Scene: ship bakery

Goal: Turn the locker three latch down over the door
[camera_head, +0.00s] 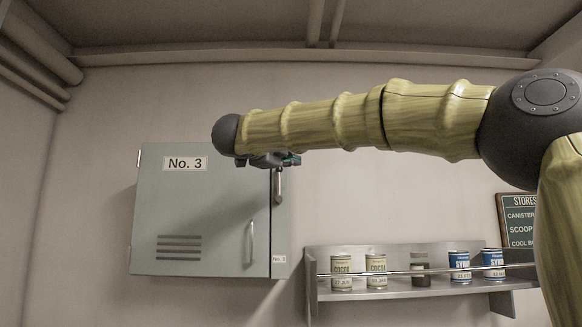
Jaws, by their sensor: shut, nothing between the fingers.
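The grey-green locker (200,222) hangs on the back wall with a "No. 3" plate (185,163); its door looks closed. A short metal latch (278,187) shows upright on the strip just right of the door's edge, its upper end close under my gripper. My gripper (291,160) is at the locker's upper right, mostly hidden by my own arm. It is shut and empty. Whether it touches the latch cannot be told.
A vertical door handle (252,242) stands out lower on the door. A metal shelf (410,292) with several cans and a front rail is at the lower right. A stores sign (517,220) hangs beyond it. Pipes run along the ceiling and left wall.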

